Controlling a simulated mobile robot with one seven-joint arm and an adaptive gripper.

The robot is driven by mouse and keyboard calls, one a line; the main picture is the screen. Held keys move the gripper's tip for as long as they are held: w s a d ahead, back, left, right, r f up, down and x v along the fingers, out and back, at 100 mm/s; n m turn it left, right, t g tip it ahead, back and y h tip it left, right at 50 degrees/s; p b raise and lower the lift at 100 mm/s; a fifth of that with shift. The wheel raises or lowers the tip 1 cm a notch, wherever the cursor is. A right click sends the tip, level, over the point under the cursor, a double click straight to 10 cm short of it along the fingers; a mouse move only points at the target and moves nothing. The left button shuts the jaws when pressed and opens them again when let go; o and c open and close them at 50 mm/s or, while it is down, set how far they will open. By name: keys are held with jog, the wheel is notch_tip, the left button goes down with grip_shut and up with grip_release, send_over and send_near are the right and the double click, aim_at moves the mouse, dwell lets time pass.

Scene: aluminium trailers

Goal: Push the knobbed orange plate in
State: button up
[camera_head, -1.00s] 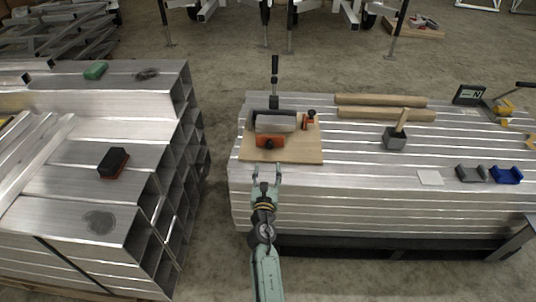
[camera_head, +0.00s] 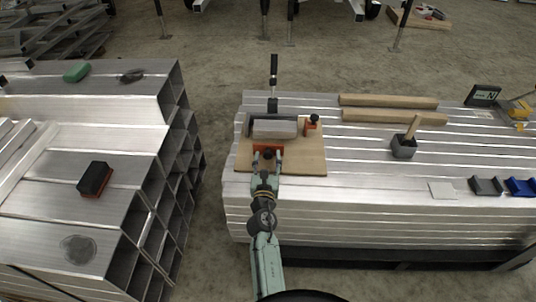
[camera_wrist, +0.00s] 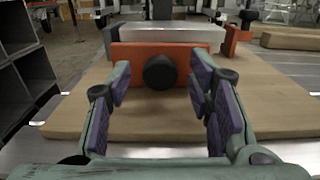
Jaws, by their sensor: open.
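The orange plate (camera_wrist: 130,62) stands upright on a wooden board (camera_wrist: 70,115), with a round black knob (camera_wrist: 160,72) on its near face. A grey metal block (camera_wrist: 185,34) lies just behind the plate. My gripper (camera_wrist: 161,88) is open, its purple-padded fingers on either side of the knob and apart from it. In the head view my gripper (camera_head: 267,158) is over the board's near edge and partly hides the orange plate (camera_head: 278,148). Whether the fingertips touch the plate I cannot tell.
A second orange piece with a black knob (camera_head: 312,121) stands right of the block. A black upright clamp handle (camera_head: 273,72) rises behind. Two wooden rods (camera_head: 390,102), a mallet (camera_head: 404,146) and a white card (camera_head: 442,190) lie to the right. A gap separates the left stack.

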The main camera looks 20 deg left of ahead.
jog(key=shift+s, duration=0.1)
jog(key=shift+c, duration=0.2)
grip_shut()
dwell(0.4)
